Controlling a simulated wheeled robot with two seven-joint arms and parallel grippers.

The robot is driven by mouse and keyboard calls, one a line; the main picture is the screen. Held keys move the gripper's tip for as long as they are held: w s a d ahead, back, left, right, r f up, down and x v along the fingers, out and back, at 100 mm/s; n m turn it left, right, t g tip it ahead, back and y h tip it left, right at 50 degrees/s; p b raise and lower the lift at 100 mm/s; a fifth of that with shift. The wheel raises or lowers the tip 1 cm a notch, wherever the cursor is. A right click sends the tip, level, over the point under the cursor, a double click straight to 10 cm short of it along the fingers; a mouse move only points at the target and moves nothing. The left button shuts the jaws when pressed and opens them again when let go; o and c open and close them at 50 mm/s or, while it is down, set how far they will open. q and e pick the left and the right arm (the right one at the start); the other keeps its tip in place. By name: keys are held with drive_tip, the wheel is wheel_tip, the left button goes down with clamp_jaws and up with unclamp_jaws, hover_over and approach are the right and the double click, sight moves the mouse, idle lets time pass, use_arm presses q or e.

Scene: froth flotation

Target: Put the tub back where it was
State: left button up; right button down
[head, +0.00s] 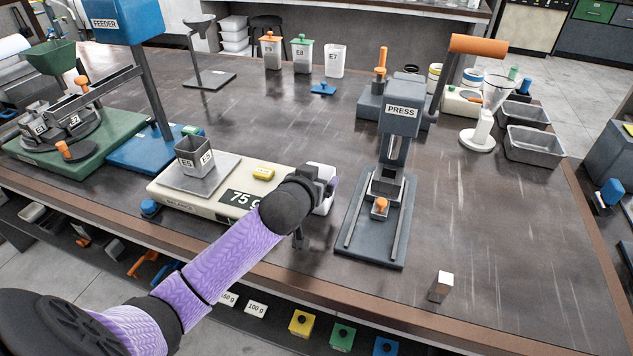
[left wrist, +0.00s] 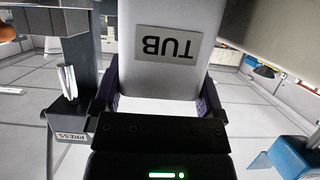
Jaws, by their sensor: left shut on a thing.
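The white tub (head: 322,169) is between the balance and the press in the head view, partly hidden by my left gripper (head: 320,190). My left gripper is shut on the tub, with one dark finger on each side of it. In the left wrist view the tub (left wrist: 164,75) fills the upper middle between the fingers of my left gripper (left wrist: 158,92), and its TUB label (left wrist: 168,43) reads upside down. The tub's inside is hidden, and I cannot tell whether it touches the table. My right gripper is not in view.
The balance (head: 193,204) reads 75 g, with a grey E5 container (head: 193,158) on its pan. The press (head: 372,235) stands right of the tub. A small metal block (head: 441,286) lies near the front edge. Grey trays (head: 533,147) are at right.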

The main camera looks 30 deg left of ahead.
use_arm(q)
drive_tip(key=o, duration=1.2)
drive_tip(key=shift+c, duration=0.2)
drive_tip(key=shift+s+d+r, duration=0.1)
drive_tip(key=shift+s+r, duration=0.1)
drive_tip(key=shift+r, duration=0.05)
drive_tip(key=p+v, duration=0.3)
drive_tip(key=v, duration=0.8)
drive_tip(key=shift+s+p, duration=0.25)
drive_tip(key=shift+p, duration=0.1)
drive_tip(key=shift+d, duration=0.1)
